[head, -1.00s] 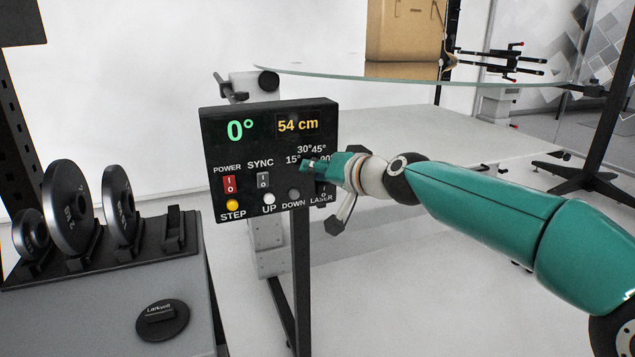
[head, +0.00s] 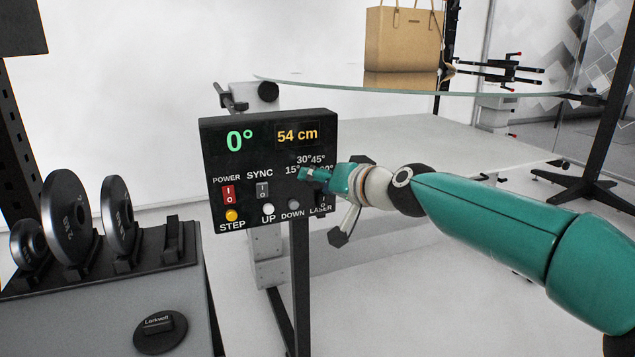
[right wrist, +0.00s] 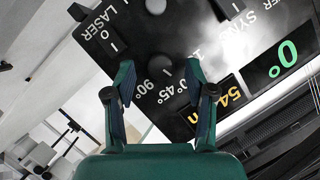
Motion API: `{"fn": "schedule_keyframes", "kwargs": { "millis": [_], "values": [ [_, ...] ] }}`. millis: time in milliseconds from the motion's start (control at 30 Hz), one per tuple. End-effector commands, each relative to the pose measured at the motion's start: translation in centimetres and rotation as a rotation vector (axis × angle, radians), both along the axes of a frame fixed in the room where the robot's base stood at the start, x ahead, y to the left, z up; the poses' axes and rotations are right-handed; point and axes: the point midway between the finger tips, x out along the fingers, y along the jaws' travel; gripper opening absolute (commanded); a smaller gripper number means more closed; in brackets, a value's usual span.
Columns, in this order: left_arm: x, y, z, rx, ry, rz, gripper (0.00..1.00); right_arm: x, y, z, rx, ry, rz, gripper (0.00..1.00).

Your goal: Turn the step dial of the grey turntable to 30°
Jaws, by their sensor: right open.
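The black control panel (head: 262,150) of the turntable stands on a post and shows a green 0° and an orange 54 cm. The step dial, a dark round knob (right wrist: 160,67), shows in the right wrist view beside the angle labels; its pointer setting is too dark to tell. My right gripper (head: 306,174) is in front of the panel's right part and hides the dial in the head view. In the right wrist view my right gripper (right wrist: 160,80) is open, its two fingers on either side of the dial, with gaps visible. My left gripper is out of view.
The panel also carries a red power switch (head: 228,194), a sync switch (head: 262,190), a yellow step button (head: 232,215) and a white up button (head: 268,209). A tan bag (head: 405,42) stands on the glass turntable (head: 330,80). Weight discs (head: 68,218) stand at left.

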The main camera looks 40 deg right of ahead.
Motion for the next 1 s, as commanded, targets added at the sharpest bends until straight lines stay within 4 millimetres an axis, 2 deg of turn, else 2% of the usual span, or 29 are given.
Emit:
{"fn": "schedule_keyframes", "kwargs": {
  "millis": [500,700,1000],
  "values": [
    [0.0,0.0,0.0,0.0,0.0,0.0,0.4,-9.0,-0.3,2.6,0.0,-0.001,-0.002,0.55],
    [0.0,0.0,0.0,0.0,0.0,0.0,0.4,-10.4,-0.3,3.0,0.0,0.001,0.001,0.55],
    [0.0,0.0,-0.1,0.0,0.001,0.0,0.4,-10.5,-0.3,3.0,0.0,0.001,0.001,0.55]
  ]
}}
